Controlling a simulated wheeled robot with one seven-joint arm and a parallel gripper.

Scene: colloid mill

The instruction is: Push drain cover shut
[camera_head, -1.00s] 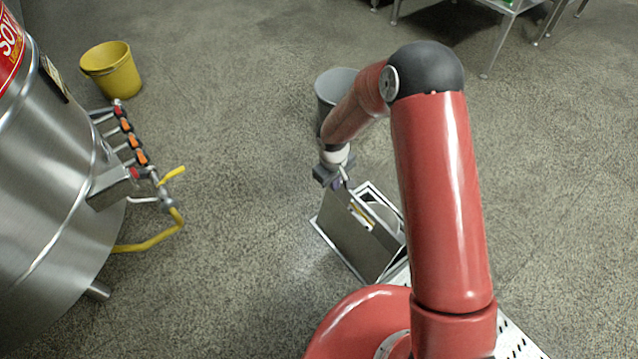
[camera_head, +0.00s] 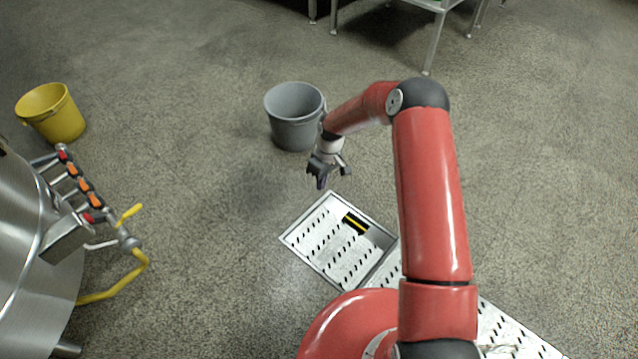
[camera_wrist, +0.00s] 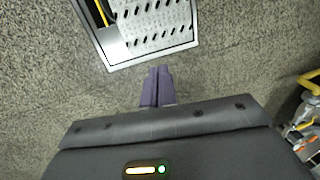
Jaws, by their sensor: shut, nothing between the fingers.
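The drain cover (camera_head: 335,240) is a pale metal plate with rows of dark slots. In the head view it lies flat in its rectangular floor frame, and a dark rectangular cut-out with a yellow strip shows near its upper right. In the wrist view the slotted cover (camera_wrist: 155,24) and part of the pale frame lie at the top, with the cut-out at the upper left. My gripper (camera_head: 321,184) is above the floor just beyond the cover's far corner, apart from it. Its purple fingers (camera_wrist: 158,70) are together and empty in the wrist view.
A grey bucket (camera_head: 296,118) stands close behind my gripper. A yellow bucket (camera_head: 52,113) and a steel tank (camera_head: 25,240) with valves and a yellow-handled pipe (camera_head: 135,268) are at left. More slotted drain plates (camera_head: 505,335) continue toward the lower right. Bare floor lies left of the drain.

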